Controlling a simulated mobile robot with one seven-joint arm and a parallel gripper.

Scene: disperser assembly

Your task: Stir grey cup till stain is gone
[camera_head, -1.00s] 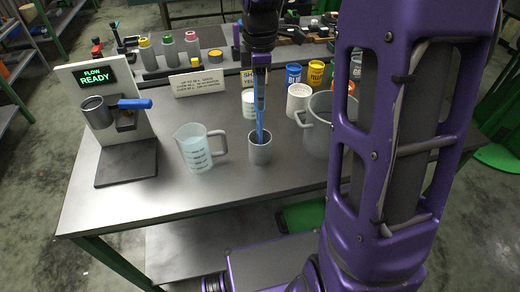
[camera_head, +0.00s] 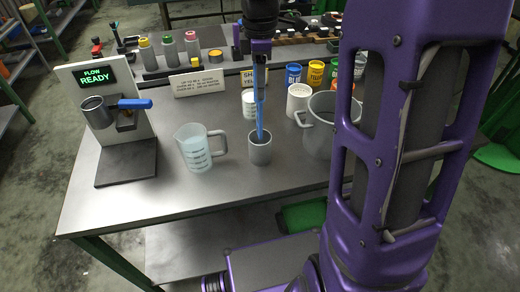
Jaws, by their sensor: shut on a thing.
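The grey cup (camera_head: 260,152) stands upright on the metal table, right of the measuring jug. My gripper (camera_head: 260,68) is above the cup, pointing down, and is shut on a blue stirrer (camera_head: 260,108). The stirrer hangs near upright with its lower end inside the cup's mouth. The inside of the cup is dark and small here, so I cannot tell whether a stain shows.
A clear measuring jug (camera_head: 197,150) with pale liquid stands left of the cup. A large grey pot (camera_head: 321,137) stands close on the right. White cups (camera_head: 298,100) and a sign (camera_head: 198,83) are behind. The flow machine (camera_head: 108,110) stands at left.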

